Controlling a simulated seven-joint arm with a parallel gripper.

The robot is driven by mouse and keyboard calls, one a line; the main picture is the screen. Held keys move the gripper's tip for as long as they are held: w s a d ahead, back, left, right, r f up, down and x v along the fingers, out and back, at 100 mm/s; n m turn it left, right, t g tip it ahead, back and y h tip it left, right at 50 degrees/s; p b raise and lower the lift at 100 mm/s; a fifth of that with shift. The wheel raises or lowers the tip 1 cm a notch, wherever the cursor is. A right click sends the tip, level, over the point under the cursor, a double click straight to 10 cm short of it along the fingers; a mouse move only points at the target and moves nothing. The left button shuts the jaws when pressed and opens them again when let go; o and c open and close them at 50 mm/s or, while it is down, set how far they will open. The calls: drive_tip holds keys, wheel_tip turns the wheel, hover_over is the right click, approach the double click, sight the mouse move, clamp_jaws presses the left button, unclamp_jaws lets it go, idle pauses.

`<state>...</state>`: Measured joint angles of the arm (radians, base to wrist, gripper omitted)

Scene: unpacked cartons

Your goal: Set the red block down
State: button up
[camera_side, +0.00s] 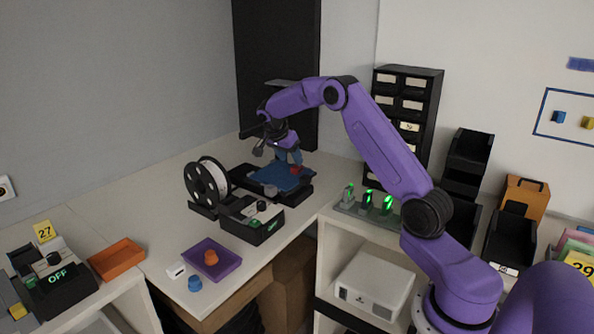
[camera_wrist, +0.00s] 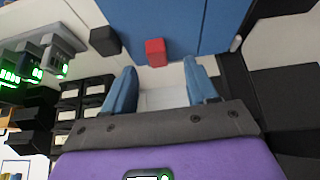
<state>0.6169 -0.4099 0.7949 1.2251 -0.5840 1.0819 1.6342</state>
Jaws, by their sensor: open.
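The red block (camera_side: 296,169) rests on the blue plate (camera_side: 270,178) of the black machine in the side view. In the wrist view the red block (camera_wrist: 155,51) lies at the edge of the blue plate (camera_wrist: 200,20). My gripper (camera_side: 289,157) is just above the block, its blue fingers pointing down. In the wrist view my gripper (camera_wrist: 159,66) is open, with a wide gap between the fingers. The block shows just beyond the fingertips, in line with the gap and apart from both. Its far side is hidden.
A purple tray (camera_side: 226,262) holds an orange knob-like piece. A dark drawer cabinet (camera_side: 408,100) stands behind my arm. The counter left of the spool is clear.

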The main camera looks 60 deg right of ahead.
sight(296, 167)
drive_tip(key=x, duration=0.4)
drive_tip(key=shift+s+d+f, duration=0.2)
drive_tip(key=shift+d, duration=0.25)
clamp_jaws()
drive_tip(key=shift+r, duration=0.1)
